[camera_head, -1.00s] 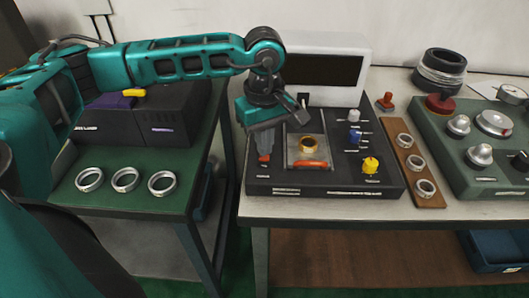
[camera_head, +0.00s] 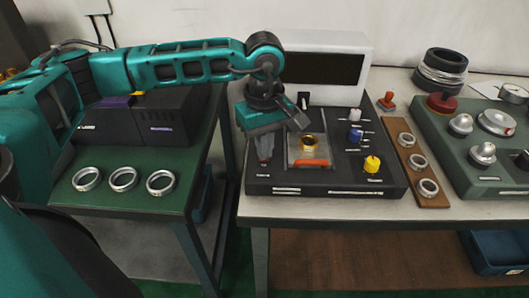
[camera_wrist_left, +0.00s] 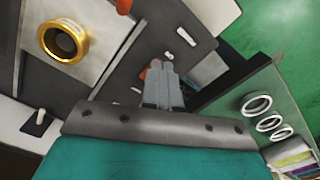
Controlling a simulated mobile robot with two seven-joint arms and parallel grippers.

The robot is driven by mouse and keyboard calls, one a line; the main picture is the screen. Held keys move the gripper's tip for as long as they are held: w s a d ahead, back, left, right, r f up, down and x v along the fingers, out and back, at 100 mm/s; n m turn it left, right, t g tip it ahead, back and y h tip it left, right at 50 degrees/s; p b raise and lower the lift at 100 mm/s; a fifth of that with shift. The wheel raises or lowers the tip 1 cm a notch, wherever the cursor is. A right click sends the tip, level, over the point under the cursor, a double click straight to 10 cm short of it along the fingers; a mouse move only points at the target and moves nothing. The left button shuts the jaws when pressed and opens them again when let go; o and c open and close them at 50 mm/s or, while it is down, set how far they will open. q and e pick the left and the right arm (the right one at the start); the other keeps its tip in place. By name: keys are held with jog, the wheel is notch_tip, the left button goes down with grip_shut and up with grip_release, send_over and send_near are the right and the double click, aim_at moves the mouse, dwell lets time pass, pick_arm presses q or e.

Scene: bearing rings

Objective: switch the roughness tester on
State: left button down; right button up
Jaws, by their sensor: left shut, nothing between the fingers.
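The roughness tester (camera_head: 325,190) is a black panel on the light table, with a white-framed screen (camera_head: 335,68) behind it that is dark. A gold ring (camera_head: 309,143) sits on its grey plate, and the ring also shows in the left wrist view (camera_wrist_left: 63,41). My left gripper (camera_head: 264,158) is shut and empty, pointing down at the panel's left side. In the left wrist view its fingertips (camera_wrist_left: 160,68) are at a small red switch (camera_wrist_left: 153,65), which they mostly hide. I cannot tell whether they touch it or how it is set. My right gripper is out of view.
The panel also carries an orange handle (camera_head: 311,163), a blue knob (camera_head: 355,135) and a yellow knob (camera_head: 372,164). A wooden strip with rings (camera_head: 432,196) and a green panel (camera_head: 480,178) lie to the right. Several rings (camera_head: 124,179) lie on the green table at left.

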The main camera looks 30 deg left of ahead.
pick_arm(q)
jog(key=shift+f, duration=0.2)
jog(key=shift+r+p, duration=2.1)
jog(key=shift+r, duration=1.45)
jog(key=shift+f, duration=0.1)
